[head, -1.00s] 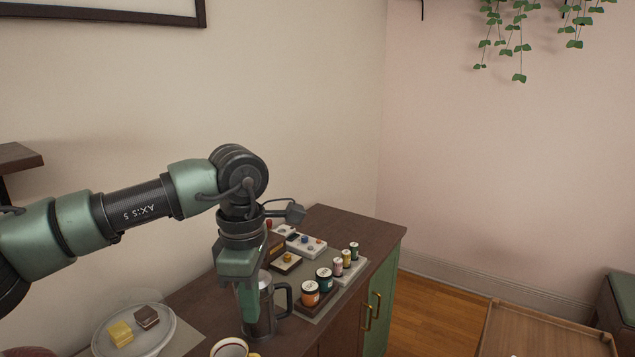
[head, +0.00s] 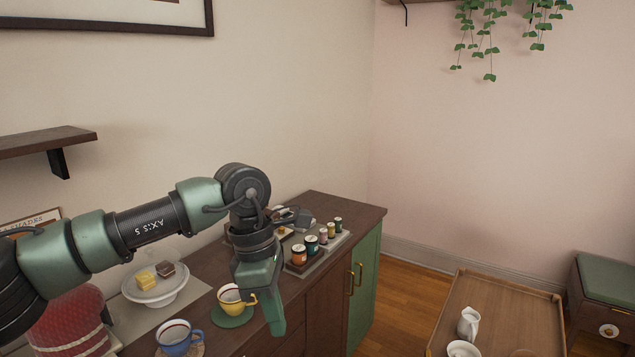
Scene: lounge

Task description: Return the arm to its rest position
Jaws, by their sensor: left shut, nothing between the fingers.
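My left arm comes in from the left in the head view, with its wrist bent down over the sideboard (head: 357,213). The left gripper (head: 274,326) points downward, shut and empty, near the sideboard's front edge. A yellow cup (head: 231,299) on a green coaster stands just to the left of the fingers; from this angle I cannot tell the gap between them. My right gripper is not in view.
A blue cup (head: 178,338) and a white cake stand (head: 157,292) with two cakes stand left on the sideboard. Several small jars (head: 312,244) stand farther back. A wooden tray table (head: 500,318) with a white pitcher (head: 468,323) is at right. Floor shows between.

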